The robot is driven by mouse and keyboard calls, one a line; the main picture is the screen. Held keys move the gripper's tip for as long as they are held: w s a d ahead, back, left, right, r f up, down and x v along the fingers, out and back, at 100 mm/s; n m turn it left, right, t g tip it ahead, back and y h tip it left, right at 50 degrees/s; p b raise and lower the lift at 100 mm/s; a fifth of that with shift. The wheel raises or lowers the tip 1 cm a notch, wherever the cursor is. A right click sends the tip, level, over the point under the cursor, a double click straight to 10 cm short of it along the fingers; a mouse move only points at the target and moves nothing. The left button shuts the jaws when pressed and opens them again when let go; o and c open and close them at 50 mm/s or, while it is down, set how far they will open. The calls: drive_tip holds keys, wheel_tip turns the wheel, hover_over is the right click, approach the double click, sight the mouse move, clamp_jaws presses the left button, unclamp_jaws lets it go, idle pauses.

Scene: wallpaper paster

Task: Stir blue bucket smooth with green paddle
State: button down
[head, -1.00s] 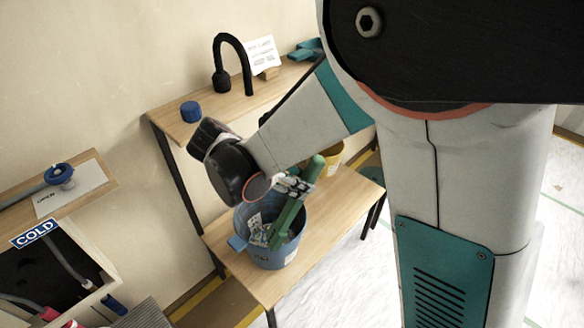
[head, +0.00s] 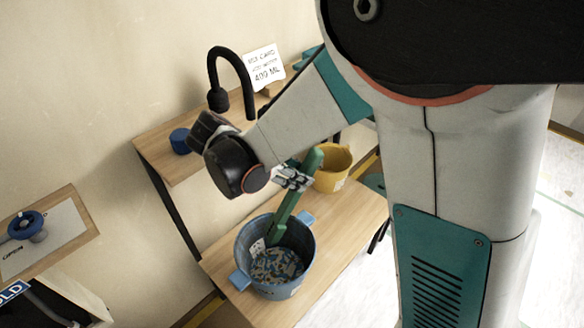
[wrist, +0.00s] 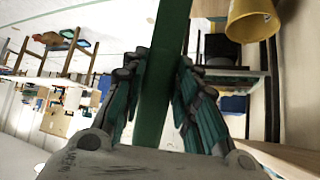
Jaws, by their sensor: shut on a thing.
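The blue bucket (head: 300,245) stands on the low wooden bench in the head view. Mottled white, brown and blue contents (head: 277,267) lie in its bottom. My gripper (head: 293,178) is above the bucket's far side, shut on the green paddle (head: 284,212). The paddle is tilted, its top end above my fingers and its lower end inside the bucket. I cannot tell whether its tip touches the contents. In the wrist view the paddle (wrist: 163,80) runs between both fingers of my gripper (wrist: 160,105).
A yellow bucket (head: 333,168) stands behind on the same bench (head: 345,225). A higher shelf holds a black curved tap (head: 218,97), a blue cap (head: 180,140) and a card (head: 264,66) reading 400 ML. A blue valve wheel (head: 25,225) is at left.

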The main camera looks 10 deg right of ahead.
drive_tip(key=shift+d+f+b, duration=1.4)
drive_tip(key=shift+d+f, duration=0.95)
drive_tip(key=shift+d, duration=2.35)
drive_tip(key=a+f+b, duration=0.2)
drive_tip(key=a+f, duration=0.3)
drive_tip(key=f, duration=0.6)
drive_tip(key=a+f+b, duration=0.3)
drive_tip(key=a+f, duration=0.1)
drive_tip(key=f, duration=0.8)
drive_tip(key=shift+a, duration=0.4)
drive_tip(key=shift+w+f, duration=0.1)
drive_tip(key=shift+s+a, duration=1.1)
drive_tip(key=shift+a, duration=0.65)
drive_tip(key=shift+w+d, duration=2.05)
drive_tip(key=shift+d, duration=1.35)
drive_tip(key=shift+w+a, duration=0.15)
drive_tip(key=shift+a, duration=0.8)
drive_tip(key=shift+w+a, duration=0.2)
drive_tip(key=shift+a, duration=0.7)
drive_tip(key=shift+w+a, duration=0.15)
drive_tip(key=shift+a, duration=0.8)
